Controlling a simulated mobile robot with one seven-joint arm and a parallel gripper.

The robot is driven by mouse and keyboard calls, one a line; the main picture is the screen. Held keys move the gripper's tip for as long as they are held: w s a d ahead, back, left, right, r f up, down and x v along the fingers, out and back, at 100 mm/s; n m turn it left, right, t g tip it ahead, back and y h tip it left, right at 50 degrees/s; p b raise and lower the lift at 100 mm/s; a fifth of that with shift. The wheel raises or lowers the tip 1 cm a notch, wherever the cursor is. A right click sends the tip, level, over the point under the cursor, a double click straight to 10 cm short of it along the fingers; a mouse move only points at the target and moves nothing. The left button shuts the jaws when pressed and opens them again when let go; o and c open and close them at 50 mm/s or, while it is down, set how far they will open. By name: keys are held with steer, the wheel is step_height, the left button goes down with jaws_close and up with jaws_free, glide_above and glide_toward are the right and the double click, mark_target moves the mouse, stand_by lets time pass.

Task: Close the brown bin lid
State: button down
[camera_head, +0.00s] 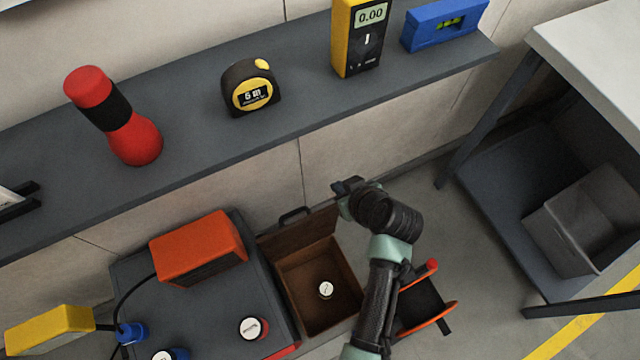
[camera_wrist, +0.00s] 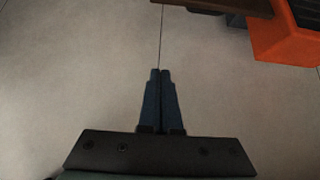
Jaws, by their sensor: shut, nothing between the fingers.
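The brown bin (camera_head: 317,322) stands on the floor below the shelf in the head view, with a small round white-topped item (camera_head: 325,289) inside. Its brown lid (camera_head: 300,234) stands raised at the back, with a dark handle (camera_head: 294,213) on its upper edge. My gripper (camera_head: 338,187) is at the upper right of the lid, close to it; I cannot tell if they touch. In the wrist view my gripper (camera_wrist: 161,72) has its blue fingers together with nothing between them. A brown edge (camera_wrist: 225,6), likely the lid, shows at the top there.
A grey shelf (camera_head: 200,140) above holds a red-and-black bottle-like item (camera_head: 112,115), a tape measure (camera_head: 250,88), a yellow meter (camera_head: 357,38) and a blue level (camera_head: 444,24). An orange box (camera_head: 198,248) sits on the dark cabinet left of the bin. A table with a grey bin (camera_head: 575,225) stands right.

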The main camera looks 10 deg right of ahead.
steer(key=b, duration=0.5)
glide_above(331, 205)
steer(key=s, duration=0.2)
step_height(331, 205, down, 7)
steer(key=f+b, duration=0.1)
steer(key=f, duration=0.1)
steer(key=w+f+b, duration=0.1)
steer(key=f, duration=0.2)
steer(key=w+f+b, duration=0.1)
steer(key=f, duration=0.1)
steer(key=shift+f, duration=0.2)
